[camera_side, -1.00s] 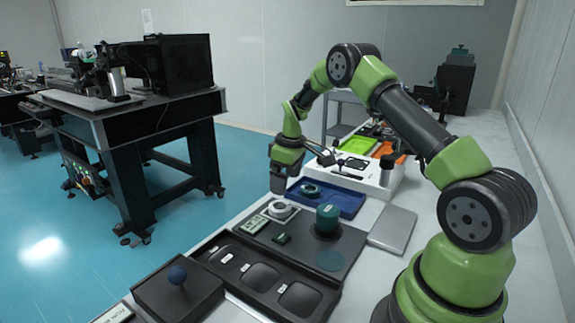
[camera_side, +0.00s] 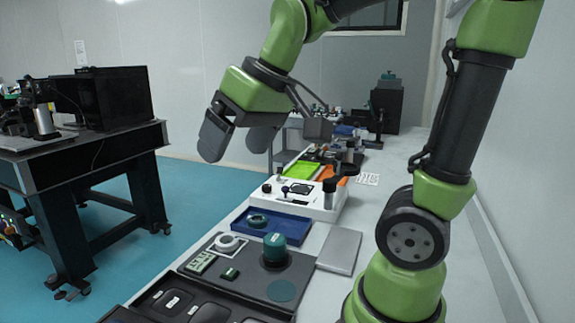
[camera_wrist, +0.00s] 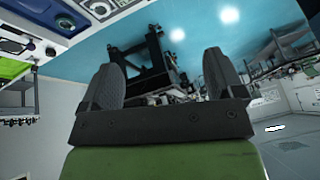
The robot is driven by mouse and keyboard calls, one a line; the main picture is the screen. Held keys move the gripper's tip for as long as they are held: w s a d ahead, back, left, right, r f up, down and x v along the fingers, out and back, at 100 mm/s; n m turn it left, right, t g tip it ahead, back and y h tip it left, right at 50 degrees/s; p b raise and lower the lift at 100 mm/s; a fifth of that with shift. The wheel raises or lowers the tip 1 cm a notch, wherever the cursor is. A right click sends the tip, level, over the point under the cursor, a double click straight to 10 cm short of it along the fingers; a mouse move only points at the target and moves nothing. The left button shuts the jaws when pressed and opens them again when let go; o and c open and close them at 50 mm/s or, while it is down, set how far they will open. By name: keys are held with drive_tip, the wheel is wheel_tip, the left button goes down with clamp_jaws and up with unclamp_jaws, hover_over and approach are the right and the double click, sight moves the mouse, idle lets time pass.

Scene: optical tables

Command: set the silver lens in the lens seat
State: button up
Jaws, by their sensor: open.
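My gripper (camera_side: 238,143) is raised high above the bench at its left side, with its jaws wide apart and nothing between them. In the wrist view, the two dark fingers (camera_wrist: 163,85) are apart with only floor and a far table behind. A pale silver-white ring (camera_side: 228,243) lies on a white-edged square plate at the left of the dark board. A grey-teal ring (camera_side: 258,221) lies in the blue tray (camera_side: 290,236). I cannot tell for sure which is the silver lens and which part is the lens seat. Both rings are well below and apart from my gripper.
A teal cylinder (camera_side: 274,248) stands on the dark board (camera_side: 255,289). A grey flat slab (camera_side: 340,250) lies to its right. Behind are a white box (camera_side: 318,205) with upright posts, a green tray (camera_side: 297,170) and an orange tray. Blue floor lies left of the bench.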

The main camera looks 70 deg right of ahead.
drive_tip(key=s+a+f+m+t+y, duration=0.1)
drive_tip(key=s+a, duration=0.2)
drive_tip(key=s, duration=0.6)
drive_tip(key=shift+a+m+t, duration=0.3)
drive_tip(key=shift+a+m, duration=0.05)
drive_tip(key=shift+m, duration=0.05)
